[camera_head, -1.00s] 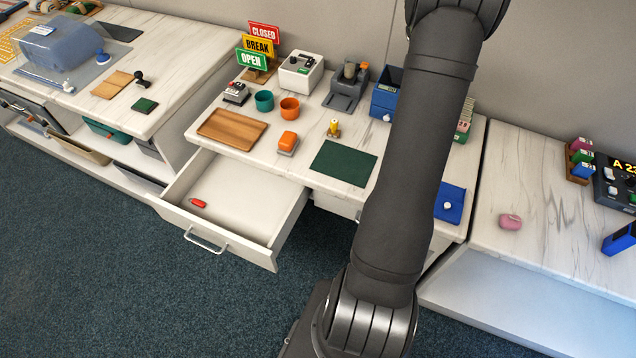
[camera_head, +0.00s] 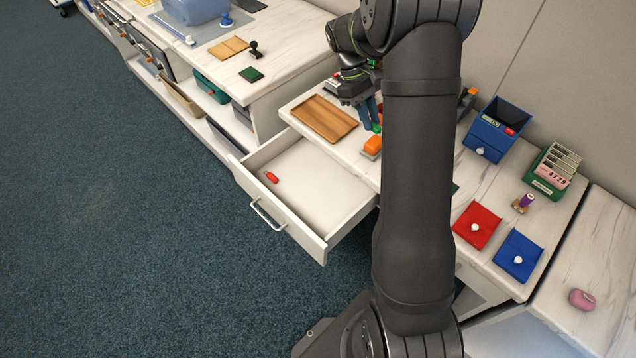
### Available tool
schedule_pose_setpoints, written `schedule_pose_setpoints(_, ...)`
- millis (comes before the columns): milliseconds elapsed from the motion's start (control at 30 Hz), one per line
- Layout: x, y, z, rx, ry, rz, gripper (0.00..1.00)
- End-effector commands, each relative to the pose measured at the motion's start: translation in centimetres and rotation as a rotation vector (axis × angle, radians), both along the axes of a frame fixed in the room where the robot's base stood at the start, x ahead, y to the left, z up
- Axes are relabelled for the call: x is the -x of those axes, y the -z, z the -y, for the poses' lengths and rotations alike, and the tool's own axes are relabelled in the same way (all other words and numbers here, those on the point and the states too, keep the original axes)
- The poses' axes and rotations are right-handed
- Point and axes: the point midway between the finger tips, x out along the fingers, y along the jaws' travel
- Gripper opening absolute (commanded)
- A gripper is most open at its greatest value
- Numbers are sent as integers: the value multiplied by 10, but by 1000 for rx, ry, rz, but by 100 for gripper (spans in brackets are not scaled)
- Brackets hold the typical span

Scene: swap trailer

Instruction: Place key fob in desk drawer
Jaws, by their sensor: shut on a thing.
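My gripper (camera_head: 372,117) is above the desk top, between the wooden tray and the dark arm link. It points down, and its blue-grey fingers are shut on a small green thing (camera_head: 377,128), mostly hidden; I cannot tell for sure that it is the key fob. The desk drawer (camera_head: 318,245) is pulled open, to the lower left of my gripper, with its handle facing the front. A small red object (camera_head: 272,177) lies inside near its left side. The rest of the drawer floor is bare.
A wooden tray (camera_head: 324,117) and an orange-topped block (camera_head: 372,145) are close to my gripper. My arm hides the desk's middle.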

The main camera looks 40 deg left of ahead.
Motion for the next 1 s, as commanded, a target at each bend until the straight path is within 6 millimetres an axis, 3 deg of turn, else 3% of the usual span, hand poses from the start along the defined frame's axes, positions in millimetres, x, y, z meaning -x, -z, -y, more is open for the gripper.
schedule_pose_setpoints(33,20,-1,-14,0,-11,-2,0)
schedule_pose_setpoints(200,75,-4,-45,0,-16,0,0)
schedule_pose_setpoints(567,147,-8,-73,0,-27,-1,0)
schedule_pose_setpoints(833,145,55,-72,6,-23,-3,0)
schedule_pose_setpoints(1000,145,109,-71,7,-23,-3,0)
